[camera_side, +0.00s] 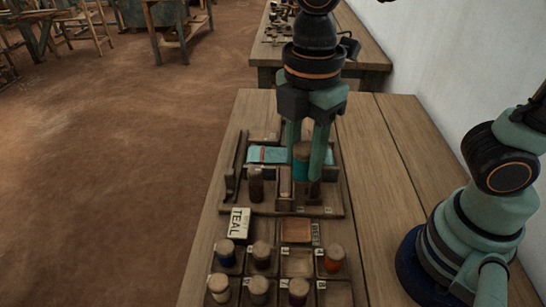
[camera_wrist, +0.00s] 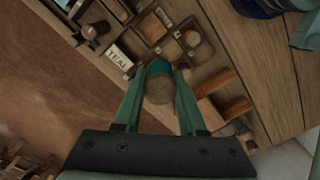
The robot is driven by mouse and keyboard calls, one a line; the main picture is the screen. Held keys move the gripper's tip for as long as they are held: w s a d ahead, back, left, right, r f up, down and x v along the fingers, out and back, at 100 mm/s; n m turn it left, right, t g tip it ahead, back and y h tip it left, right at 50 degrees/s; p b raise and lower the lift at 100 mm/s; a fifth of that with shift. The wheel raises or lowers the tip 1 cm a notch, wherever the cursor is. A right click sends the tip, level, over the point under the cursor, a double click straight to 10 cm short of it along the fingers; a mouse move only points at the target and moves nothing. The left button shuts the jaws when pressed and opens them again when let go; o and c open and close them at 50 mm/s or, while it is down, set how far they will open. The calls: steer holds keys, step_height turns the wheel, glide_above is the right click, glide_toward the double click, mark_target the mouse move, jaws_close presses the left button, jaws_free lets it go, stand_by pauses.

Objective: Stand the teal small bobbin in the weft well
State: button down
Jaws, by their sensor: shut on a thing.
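The teal small bobbin (camera_side: 301,168) is between the fingers of my gripper (camera_side: 304,155), upright with its pale top showing. My gripper is shut on it above the wooden loom board (camera_side: 333,205). In the wrist view the bobbin (camera_wrist: 158,86) sits between the fingertips of my gripper (camera_wrist: 160,76), its pale end toward the camera and a teal band beyond. The board has narrow slots and a teal cloth strip (camera_side: 266,155). I cannot tell which opening is the weft well, or whether the bobbin touches the board; my fingers hide part of it.
A dark bobbin (camera_side: 256,185) stands on the board left of my gripper. A card reading TEAL (camera_side: 236,222) lies in front. A rack (camera_side: 311,262) holds several bobbins, with an empty compartment (camera_side: 297,263). The table's right side (camera_side: 390,180) is bare beside the board.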

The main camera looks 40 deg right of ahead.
steer(key=d+f, duration=0.1)
steer(key=f, duration=0.4)
steer(key=w+f, duration=0.1)
steer(key=f, duration=0.4)
steer(key=w+d+f, duration=0.1)
steer(key=f, duration=0.5)
steer(key=shift+w+d, duration=0.15)
steer(key=shift+d, duration=0.15)
steer(key=shift+f, duration=2)
steer(key=shift+f, duration=0.15)
steer(key=shift+c, duration=2.4)
jaws_free()
